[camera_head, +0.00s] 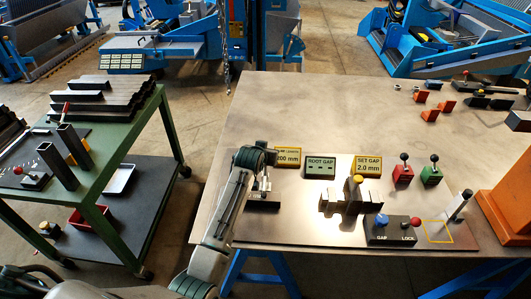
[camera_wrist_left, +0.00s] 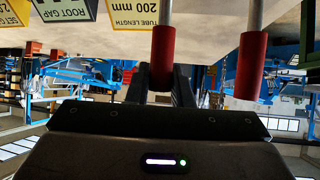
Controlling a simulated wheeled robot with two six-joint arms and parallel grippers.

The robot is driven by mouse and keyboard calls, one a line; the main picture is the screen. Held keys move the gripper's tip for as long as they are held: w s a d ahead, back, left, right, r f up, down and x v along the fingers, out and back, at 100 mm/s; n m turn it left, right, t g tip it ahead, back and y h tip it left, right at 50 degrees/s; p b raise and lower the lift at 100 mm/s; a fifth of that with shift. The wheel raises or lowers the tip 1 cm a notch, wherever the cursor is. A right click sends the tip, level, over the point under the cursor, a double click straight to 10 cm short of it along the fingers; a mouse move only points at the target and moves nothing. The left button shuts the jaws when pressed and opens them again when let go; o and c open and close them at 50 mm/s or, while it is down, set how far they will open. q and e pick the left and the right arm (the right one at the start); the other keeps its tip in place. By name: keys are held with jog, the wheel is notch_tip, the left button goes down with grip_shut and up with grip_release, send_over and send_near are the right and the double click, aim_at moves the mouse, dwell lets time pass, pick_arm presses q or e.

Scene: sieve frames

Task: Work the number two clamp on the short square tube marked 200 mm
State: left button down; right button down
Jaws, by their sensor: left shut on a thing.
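In the head view, a silver clamp part (camera_head: 266,187) and a dark base (camera_head: 262,206) show beside the gripper; the arm hides the rest. I cannot make out the clamp number or the tube. My right gripper is out of view.
A root gap sign (camera_head: 319,168) and a set gap sign (camera_head: 367,167) reading 2.0 mm stand to the right. A green cart (camera_head: 125,165) with tubes is left.

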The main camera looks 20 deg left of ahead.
pick_arm(q)
jog(key=c, duration=1.3)
grip_release()
jog(key=shift+s, duration=0.15)
jog(key=shift+s+r, duration=0.1)
jog(key=shift+s, duration=0.15)
jog(key=b+v, duration=0.2)
jog(key=v, duration=0.8)
